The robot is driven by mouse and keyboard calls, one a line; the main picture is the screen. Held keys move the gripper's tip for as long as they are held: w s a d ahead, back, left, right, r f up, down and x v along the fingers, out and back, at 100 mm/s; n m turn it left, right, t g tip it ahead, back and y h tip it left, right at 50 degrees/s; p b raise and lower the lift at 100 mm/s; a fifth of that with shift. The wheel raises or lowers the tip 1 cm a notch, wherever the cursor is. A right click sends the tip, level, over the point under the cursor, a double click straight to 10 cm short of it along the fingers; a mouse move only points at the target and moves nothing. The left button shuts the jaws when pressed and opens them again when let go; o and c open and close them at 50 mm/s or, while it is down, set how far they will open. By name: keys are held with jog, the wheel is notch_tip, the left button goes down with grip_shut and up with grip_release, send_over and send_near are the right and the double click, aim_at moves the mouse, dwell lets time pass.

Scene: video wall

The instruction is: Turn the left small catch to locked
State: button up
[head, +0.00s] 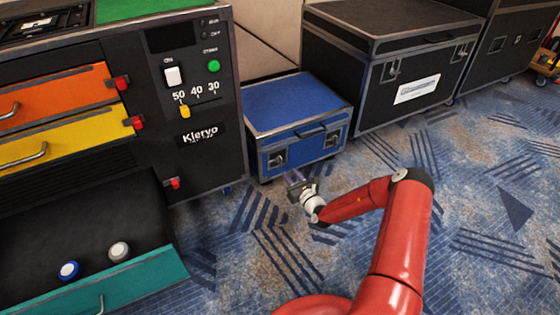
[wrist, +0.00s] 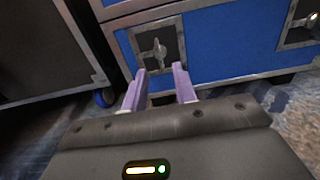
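The blue case (head: 292,110) stands on the carpet with two small catches on its front. The left small catch (head: 277,158) is a grey metal twist knob in a dark recessed plate; it also shows in the wrist view (wrist: 158,52). I cannot tell surely whether it is locked. The right catch (head: 332,141) is at the right of the same front, partly seen in the wrist view (wrist: 301,22). My gripper (head: 295,178) is in front of the left catch, low down. Its purple fingers (wrist: 160,72) are apart and empty, pointing toward the catch without visibly gripping it.
The dark cabinet (head: 215,165) with coloured drawers stands left of the blue case; its teal drawer (head: 120,282) is pulled out, holding two round knobs. A large black case (head: 390,75) stands at the right. Open carpet (head: 480,215) lies in front and right.

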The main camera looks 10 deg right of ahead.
aim_at(280, 161)
jog(key=b+x, duration=0.1)
jog(key=x, duration=0.6)
jog(key=shift+b, duration=0.35)
jog(key=shift+w+a, duration=0.1)
grip_shut()
